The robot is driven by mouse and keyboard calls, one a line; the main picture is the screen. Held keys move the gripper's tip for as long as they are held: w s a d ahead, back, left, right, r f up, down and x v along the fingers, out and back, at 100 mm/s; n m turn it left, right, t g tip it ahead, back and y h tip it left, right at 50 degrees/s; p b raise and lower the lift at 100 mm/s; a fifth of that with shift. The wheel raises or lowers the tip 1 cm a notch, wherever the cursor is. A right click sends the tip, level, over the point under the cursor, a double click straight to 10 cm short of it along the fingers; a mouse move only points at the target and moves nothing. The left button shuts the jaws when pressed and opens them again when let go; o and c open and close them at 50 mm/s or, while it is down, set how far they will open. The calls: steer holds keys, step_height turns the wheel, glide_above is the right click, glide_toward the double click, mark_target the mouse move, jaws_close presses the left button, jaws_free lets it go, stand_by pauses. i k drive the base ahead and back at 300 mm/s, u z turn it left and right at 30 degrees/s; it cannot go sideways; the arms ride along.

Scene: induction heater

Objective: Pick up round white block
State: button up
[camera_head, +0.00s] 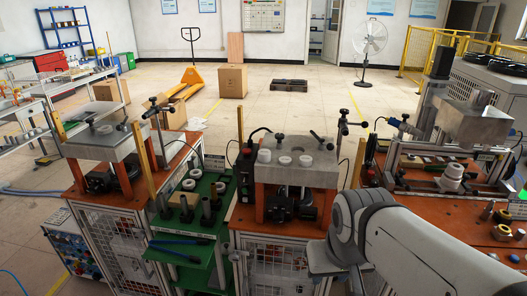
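Several round white blocks are in view. Another round white block (189,184) lies on the green rack (183,250) left of that machine. My white arm reaches in from the lower right, in front of the middle machine. My gripper's fingers do not show.
The middle machine (296,176) has posts and small levers around its top. The green rack holds dark cylinders and blue-handled tools. The right bench (425,202) carries a metal fixture and small round parts. A pallet jack, boxes and a fan (369,40) stand on open floor behind.

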mark_target(305, 160)
steer(key=i, duration=1)
steer(key=u, duration=0.05)
